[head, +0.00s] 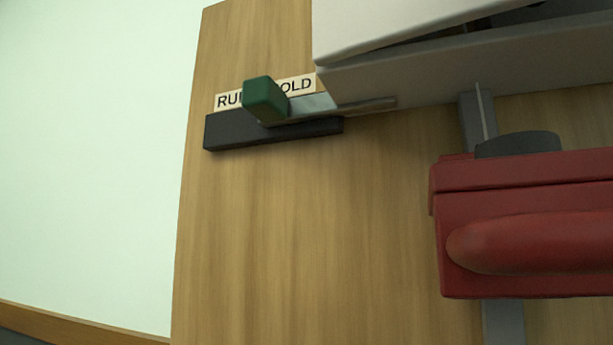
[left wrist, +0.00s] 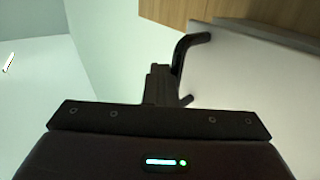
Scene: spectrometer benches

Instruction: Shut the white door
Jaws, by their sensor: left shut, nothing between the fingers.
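The white door (head: 390,22) shows at the top right of the head view. A dark gap parts it from the light grey housing (head: 400,80) below, so it stands ajar. In the left wrist view a white panel (left wrist: 240,80), likely this door, carries a black bar handle (left wrist: 180,62). My left gripper (left wrist: 158,72) is shut, with its dark fingertips right beside the handle. I cannot tell whether they touch it. No gripper shows in the head view, and my right gripper is out of sight.
A green-knobbed lever (head: 265,101) sits on a black base by a partly hidden label on the wooden bench top (head: 300,230). A red block (head: 530,185) with a rounded bar stands at the right on a grey rail (head: 503,322).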

